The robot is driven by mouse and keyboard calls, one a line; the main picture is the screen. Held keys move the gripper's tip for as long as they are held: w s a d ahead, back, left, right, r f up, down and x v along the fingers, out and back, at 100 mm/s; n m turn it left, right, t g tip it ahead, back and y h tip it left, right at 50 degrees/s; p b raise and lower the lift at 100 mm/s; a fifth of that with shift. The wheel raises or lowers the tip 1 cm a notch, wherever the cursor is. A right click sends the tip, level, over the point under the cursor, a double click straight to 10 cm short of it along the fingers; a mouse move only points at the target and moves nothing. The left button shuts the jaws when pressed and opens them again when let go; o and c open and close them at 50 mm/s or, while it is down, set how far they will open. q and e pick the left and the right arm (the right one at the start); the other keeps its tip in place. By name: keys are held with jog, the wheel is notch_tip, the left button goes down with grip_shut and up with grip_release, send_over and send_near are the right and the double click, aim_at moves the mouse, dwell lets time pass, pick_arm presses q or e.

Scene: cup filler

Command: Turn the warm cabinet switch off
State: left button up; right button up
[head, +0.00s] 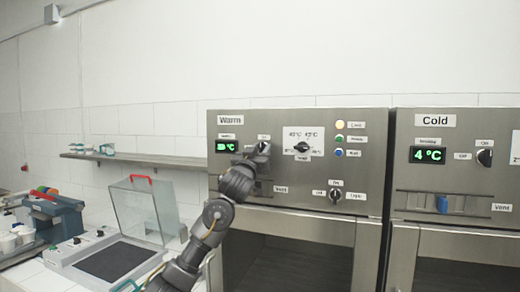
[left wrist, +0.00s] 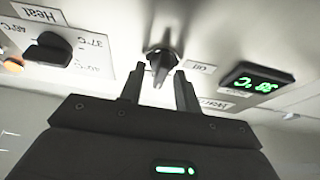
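The warm cabinet (head: 300,207) is a steel unit labelled "Warm", with a lit green temperature display (head: 227,146). Its dark switch knob (left wrist: 163,60) shows in the left wrist view, beside a small label that seems to read "Off". In the head view my left gripper (head: 260,150) is up at the panel and covers most of the switch. In the left wrist view the two fingers of my left gripper (left wrist: 160,85) stand apart, one on each side of the knob's pointer. Contact cannot be told for certain. My right gripper is in neither view.
A heat dial (head: 302,147), coloured indicator lights (head: 339,139) and a lower knob (head: 335,195) share the panel. The cold cabinet (head: 455,200) stands to the right. On the left are a shelf (head: 135,159) and a clear-lidded device (head: 145,212) on the counter.

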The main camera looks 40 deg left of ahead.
pick_arm(q)
jog(key=shift+c, duration=0.4)
grip_shut()
